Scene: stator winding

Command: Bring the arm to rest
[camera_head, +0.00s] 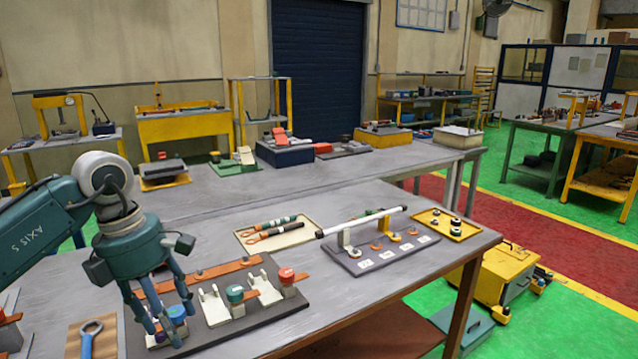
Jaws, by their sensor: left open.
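My left arm (45,232), teal with a white joint, comes in from the left. My left gripper (168,318) hangs pointing down over the left end of a dark grey fixture plate (235,325). Its fingers are spread, and nothing is visibly held. A blue-topped piece (177,312) shows between and behind the fingers; I cannot tell whether they touch it. A green-topped piece (235,294) and a red-topped piece (287,276) stand farther right on the plate, beside white brackets (265,290). My right gripper is not in view.
A second plate (380,257) holds a white rod (360,222) on supports. A cream tray (275,235) with tools and a yellow tray (447,224) lie behind. Bare tabletop (335,300) lies right of the fixture plate.

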